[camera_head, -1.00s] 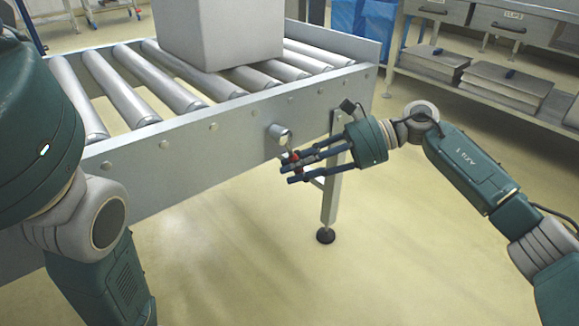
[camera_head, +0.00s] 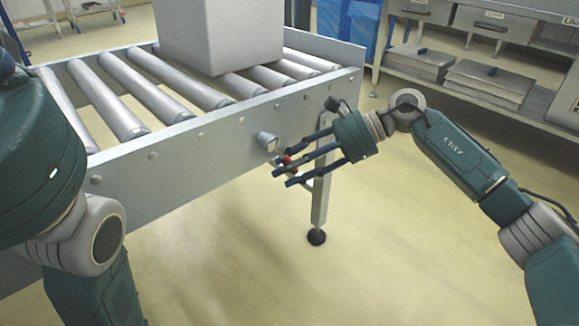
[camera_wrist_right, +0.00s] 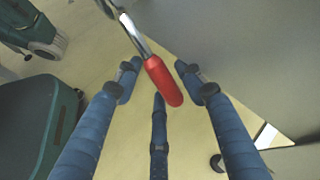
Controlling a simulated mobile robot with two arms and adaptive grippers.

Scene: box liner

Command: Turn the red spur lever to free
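The red spur lever has a shiny metal rod and a red grip (camera_head: 287,159). It hangs from a grey round pivot (camera_head: 267,142) on the conveyor's side rail. In the right wrist view, the red grip (camera_wrist_right: 163,82) slants between the fingertips, with visible gaps to the fingers. My right gripper (camera_head: 283,170) has its blue fingers spread around the grip, open and not clamped on it. The fingers partly hide the lever in the head view. My left arm (camera_head: 85,230) shows at the left; its gripper is out of view.
The roller conveyor (camera_head: 190,140) fills the left and middle, with a large grey box (camera_head: 220,35) on its rollers. A conveyor leg (camera_head: 320,205) stands just behind the right gripper. A drawer bench (camera_head: 470,60) stands at back right. The floor in front is clear.

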